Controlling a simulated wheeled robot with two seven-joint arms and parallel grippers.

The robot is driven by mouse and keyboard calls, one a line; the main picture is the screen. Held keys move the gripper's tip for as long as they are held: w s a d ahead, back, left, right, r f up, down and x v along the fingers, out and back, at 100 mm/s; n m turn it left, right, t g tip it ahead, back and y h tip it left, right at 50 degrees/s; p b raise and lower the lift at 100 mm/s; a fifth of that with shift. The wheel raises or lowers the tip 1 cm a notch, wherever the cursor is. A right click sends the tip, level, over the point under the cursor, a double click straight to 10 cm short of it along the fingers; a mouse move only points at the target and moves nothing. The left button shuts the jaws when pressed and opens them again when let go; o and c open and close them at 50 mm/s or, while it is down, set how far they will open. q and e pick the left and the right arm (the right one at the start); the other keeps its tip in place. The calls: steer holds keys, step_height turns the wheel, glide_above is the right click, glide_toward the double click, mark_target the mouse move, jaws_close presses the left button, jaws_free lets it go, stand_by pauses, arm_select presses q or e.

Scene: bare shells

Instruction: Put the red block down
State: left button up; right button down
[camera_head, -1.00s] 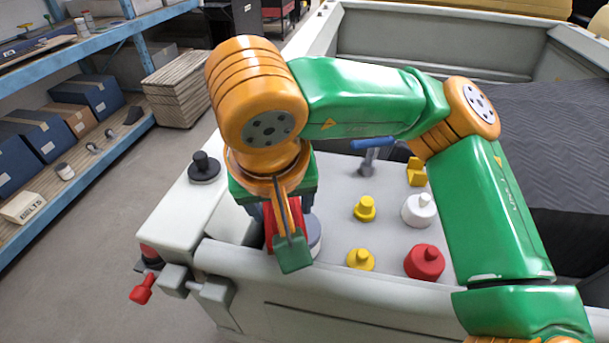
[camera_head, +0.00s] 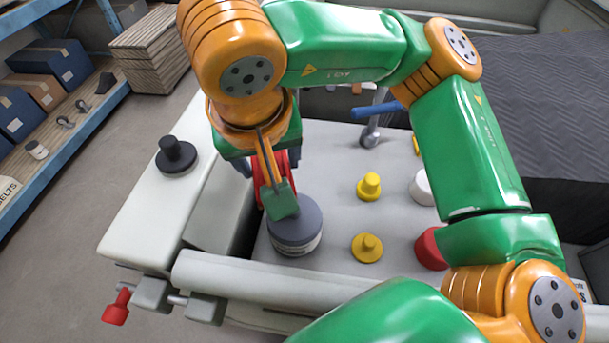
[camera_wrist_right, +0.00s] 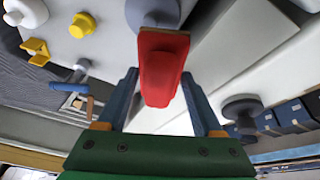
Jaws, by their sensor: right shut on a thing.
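The red block (camera_head: 262,190) is held by my right gripper (camera_head: 270,168), above the left part of a light grey panel (camera_head: 325,205) in the head view. The gripper and wrist hide much of the block there. In the right wrist view the red block (camera_wrist_right: 160,70) sticks out between the two blue-grey fingers of my right gripper (camera_wrist_right: 162,100). A grey round-topped jar (camera_head: 297,228) stands on the panel close by. I cannot tell whether the block touches the panel. My left gripper is not in view.
Yellow knobs (camera_head: 367,248), a white knob (camera_head: 421,188) and a red knob (camera_head: 430,250) stand to the right. A blue-handled lever (camera_head: 375,110) is behind. A black knob (camera_head: 176,156) sits on the white left ledge. Bare panel lies between jar and lever.

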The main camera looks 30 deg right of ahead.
step_height(320, 180, down, 3)
steer(key=shift+f+b, duration=0.15)
steer(key=shift+b, duration=0.75)
steer(key=w+d+f, duration=0.3)
steer(key=w+d+f+p, duration=0.1)
steer(key=w+d+f, duration=0.2)
steer(key=d, duration=0.1)
steer(key=w+d+f, duration=0.3)
steer(key=shift+w+d+f+p, duration=0.15)
steer(key=shift+d+f+p, duration=0.1)
steer(key=shift+f+p, duration=0.1)
step_height(320, 180, down, 3)
steer(key=shift+d+r+p, duration=0.1)
steer(key=shift+r+p, duration=0.05)
steer(key=shift+p, duration=0.8)
steer(key=shift+w+f, duration=0.1)
steer(key=shift+f, duration=0.2)
steer(key=shift+f+b, duration=0.2)
steer(key=shift+b, duration=0.1)
steer(key=shift+c, duration=0.2)
jaws_free()
